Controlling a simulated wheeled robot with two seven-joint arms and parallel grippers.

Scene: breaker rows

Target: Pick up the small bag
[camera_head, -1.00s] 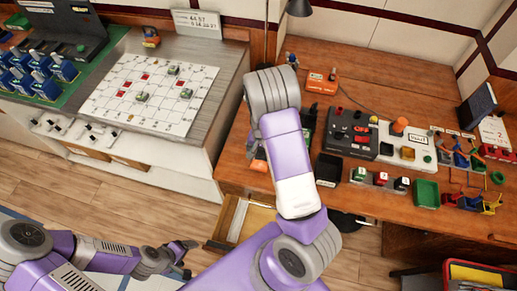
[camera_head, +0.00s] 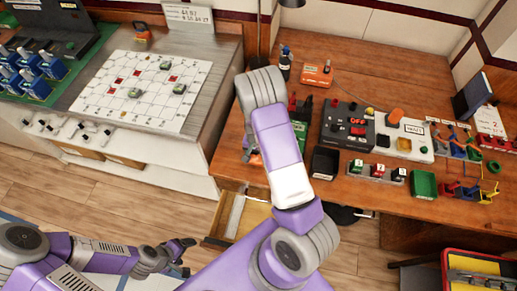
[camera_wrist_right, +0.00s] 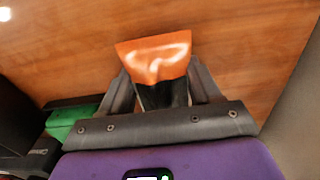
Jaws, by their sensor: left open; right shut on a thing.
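The small bag (camera_wrist_right: 158,62), orange above and black below, stands between the fingers of my right gripper (camera_wrist_right: 165,92) in the right wrist view. The gripper is shut on its dark lower part. In the head view a bit of orange, which looks like the bag (camera_head: 256,160), shows at the left edge of my right forearm, over the front left of the wooden table (camera_head: 385,195). The forearm hides most of the right gripper there. My left gripper (camera_head: 184,257) is open and empty, low over the floor, far from the bag.
An open drawer (camera_head: 222,222) juts out below the table's front left. A black bin (camera_head: 323,165), a grey control box (camera_head: 348,127) and a green tray (camera_head: 424,184) stand right of my right arm. A counter with a white grid board (camera_head: 150,92) is at left.

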